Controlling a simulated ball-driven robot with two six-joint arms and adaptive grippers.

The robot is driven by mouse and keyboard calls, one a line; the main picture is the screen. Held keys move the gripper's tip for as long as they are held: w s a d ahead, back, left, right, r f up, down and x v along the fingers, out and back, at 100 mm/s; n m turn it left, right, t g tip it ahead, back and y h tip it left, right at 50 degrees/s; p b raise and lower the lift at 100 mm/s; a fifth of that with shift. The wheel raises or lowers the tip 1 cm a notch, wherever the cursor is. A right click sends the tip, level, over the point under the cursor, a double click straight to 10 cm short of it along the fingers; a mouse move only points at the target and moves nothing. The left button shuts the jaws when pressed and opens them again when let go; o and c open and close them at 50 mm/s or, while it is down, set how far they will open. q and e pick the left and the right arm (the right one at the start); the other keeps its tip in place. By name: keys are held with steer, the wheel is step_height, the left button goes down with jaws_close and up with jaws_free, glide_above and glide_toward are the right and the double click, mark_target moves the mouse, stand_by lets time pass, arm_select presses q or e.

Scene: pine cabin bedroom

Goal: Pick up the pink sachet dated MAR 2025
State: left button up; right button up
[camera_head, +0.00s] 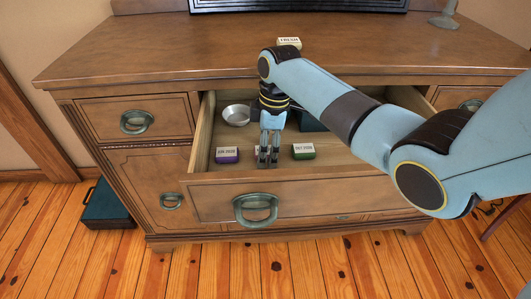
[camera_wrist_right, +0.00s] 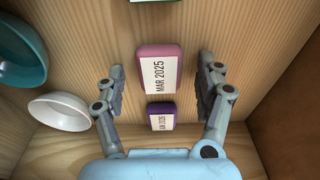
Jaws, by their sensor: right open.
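The pink sachet (camera_wrist_right: 146,76) lies on the drawer floor in the right wrist view, its white label reading MAR 2025. My right gripper (camera_wrist_right: 160,86) is open over it, one finger on each side and apart from it. In the head view my right gripper (camera_head: 268,161) points down into the open drawer and hides nearly all of the pink sachet. A purple sachet (camera_head: 227,160) lies to its left; it also shows below the pink one in the wrist view (camera_wrist_right: 162,104). A green sachet (camera_head: 304,156) lies to the right. My left gripper is out of view.
A pale metal bowl (camera_head: 236,114) and a dark teal container (camera_head: 312,122) stand farther back in the drawer (camera_head: 330,188). A block labelled FRESH (camera_head: 289,43) is on the dresser top (camera_head: 150,55). A teal case (camera_head: 107,206) is on the floor at left.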

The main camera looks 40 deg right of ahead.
steer(key=c, duration=1)
steer(key=shift+r, duration=0.1)
steer(key=shift+c, duration=0.2)
